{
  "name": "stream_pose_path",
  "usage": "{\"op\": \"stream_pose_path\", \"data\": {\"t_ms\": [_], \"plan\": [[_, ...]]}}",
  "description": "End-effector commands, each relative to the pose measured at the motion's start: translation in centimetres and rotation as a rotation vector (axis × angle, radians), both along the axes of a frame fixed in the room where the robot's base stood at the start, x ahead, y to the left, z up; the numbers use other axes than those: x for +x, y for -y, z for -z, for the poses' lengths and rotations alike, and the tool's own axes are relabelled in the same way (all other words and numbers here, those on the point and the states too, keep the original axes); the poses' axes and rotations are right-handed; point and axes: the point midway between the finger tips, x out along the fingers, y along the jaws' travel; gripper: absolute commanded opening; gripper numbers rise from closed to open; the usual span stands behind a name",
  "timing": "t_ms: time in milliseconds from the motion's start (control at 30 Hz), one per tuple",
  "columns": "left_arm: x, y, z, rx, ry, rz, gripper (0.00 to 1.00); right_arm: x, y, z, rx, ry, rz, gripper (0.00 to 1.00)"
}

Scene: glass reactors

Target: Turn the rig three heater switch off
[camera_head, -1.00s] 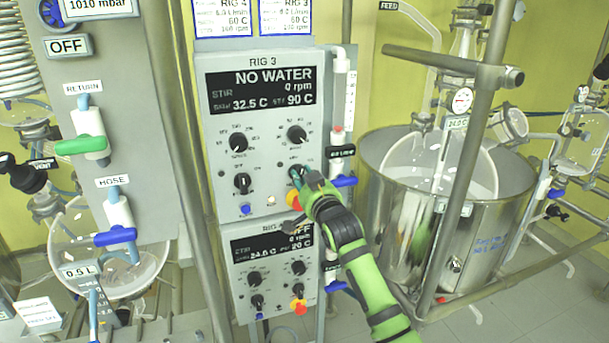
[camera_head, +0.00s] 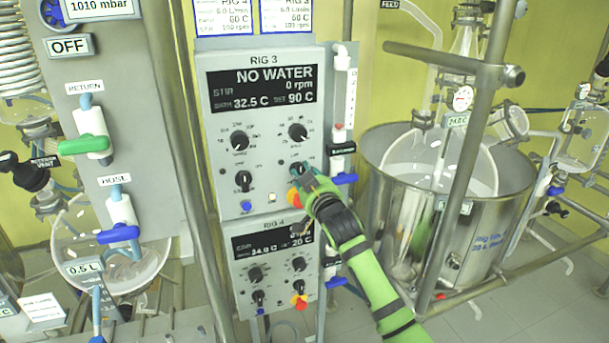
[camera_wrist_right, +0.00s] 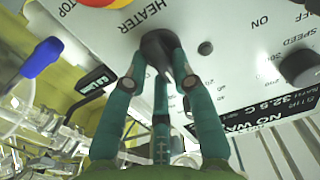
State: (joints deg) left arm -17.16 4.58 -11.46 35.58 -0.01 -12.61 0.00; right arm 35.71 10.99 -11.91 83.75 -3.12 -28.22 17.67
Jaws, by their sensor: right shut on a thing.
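The rig 3 panel (camera_head: 228,132) stands upright in the middle of the head view. Its display (camera_head: 262,89) reads NO WATER, 0 rpm, 32.5 C and a set value of 90 C. The black heater switch (camera_head: 298,168) is at the panel's lower right. In the right wrist view the heater switch (camera_wrist_right: 157,44) is beside the HEATER label, and teal fingers close around it. My right gripper (camera_head: 308,174) is shut on this switch, reaching from the lower right. The fingers partly cover the switch, and I cannot read its position. My left gripper is not in view.
A red and yellow stop button (camera_wrist_right: 100,3) is close beside the switch. A blue-handled valve (camera_head: 343,179) is just right of the panel. The rig 4 panel (camera_head: 243,292) is below. A metal bath (camera_head: 400,225) and steel poles stand at right.

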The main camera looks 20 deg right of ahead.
Motion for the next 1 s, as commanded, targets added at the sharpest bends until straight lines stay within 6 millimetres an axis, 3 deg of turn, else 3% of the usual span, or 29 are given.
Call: {"op": "stream_pose_path", "data": {"t_ms": [67,100,133,600,767,1000], "plan": [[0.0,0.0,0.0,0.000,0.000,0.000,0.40,0.0,0.0,0.2,-0.005,-0.003,0.001,0.00],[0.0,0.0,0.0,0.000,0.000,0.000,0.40,0.0,0.0,0.2,-0.005,-0.003,0.001,0.38],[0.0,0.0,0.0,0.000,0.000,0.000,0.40,0.0,0.0,0.2,-0.004,-0.003,0.001,0.50],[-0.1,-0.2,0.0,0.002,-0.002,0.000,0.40,-0.6,0.0,0.1,0.000,-0.002,0.001,0.50],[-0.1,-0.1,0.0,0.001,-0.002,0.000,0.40,-2.7,0.1,0.2,0.000,-0.002,0.000,0.50],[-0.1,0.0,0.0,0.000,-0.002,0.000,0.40,-7.3,0.3,0.2,-0.001,-0.003,0.000,0.50]]}}
